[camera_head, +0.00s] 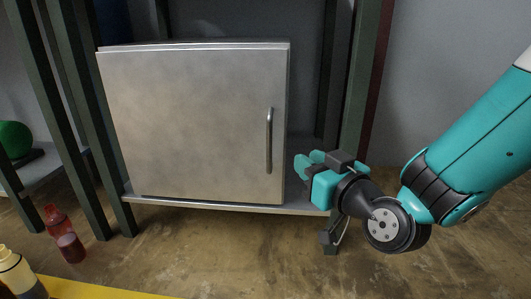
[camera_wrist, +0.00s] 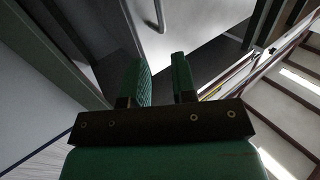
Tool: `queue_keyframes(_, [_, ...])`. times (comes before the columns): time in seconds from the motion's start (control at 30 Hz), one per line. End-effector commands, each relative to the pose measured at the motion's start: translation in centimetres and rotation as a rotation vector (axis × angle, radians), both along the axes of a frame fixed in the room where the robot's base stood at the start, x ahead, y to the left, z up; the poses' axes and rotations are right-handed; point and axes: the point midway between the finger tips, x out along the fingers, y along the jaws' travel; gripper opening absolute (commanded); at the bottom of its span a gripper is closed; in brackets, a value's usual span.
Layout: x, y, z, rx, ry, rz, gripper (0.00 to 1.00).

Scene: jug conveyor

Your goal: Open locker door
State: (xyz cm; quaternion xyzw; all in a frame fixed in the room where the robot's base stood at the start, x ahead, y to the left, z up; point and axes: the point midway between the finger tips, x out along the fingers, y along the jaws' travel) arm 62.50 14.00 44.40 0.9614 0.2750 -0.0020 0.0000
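The locker (camera_head: 200,125) is a grey metal box with its door shut, standing on a shelf. A vertical bar handle (camera_head: 269,141) sits near the door's right edge. My gripper (camera_head: 303,165) is to the right of the handle and a little lower in the picture, apart from it. In the wrist view the two green fingers (camera_wrist: 163,80) are spread with an empty gap between them. The handle (camera_wrist: 158,18) shows at the top of that view, beyond the fingertips.
Dark green rack posts (camera_head: 362,80) stand right of the locker, close to my gripper, and more (camera_head: 85,120) stand at left. A red bottle (camera_head: 65,235) and a yellowish bottle (camera_head: 18,275) are at lower left. A green round object (camera_head: 14,138) is at far left.

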Motion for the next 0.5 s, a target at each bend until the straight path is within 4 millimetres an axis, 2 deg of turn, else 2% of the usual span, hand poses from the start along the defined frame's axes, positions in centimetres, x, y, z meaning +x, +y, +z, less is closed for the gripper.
queue_keyframes(0.17, [1.2, 0.7, 0.4, 0.0, -0.004, -0.002, 0.25])
queue_keyframes(0.5, [5.6, 3.5, 0.8, -0.001, -0.003, -0.002, 0.25])
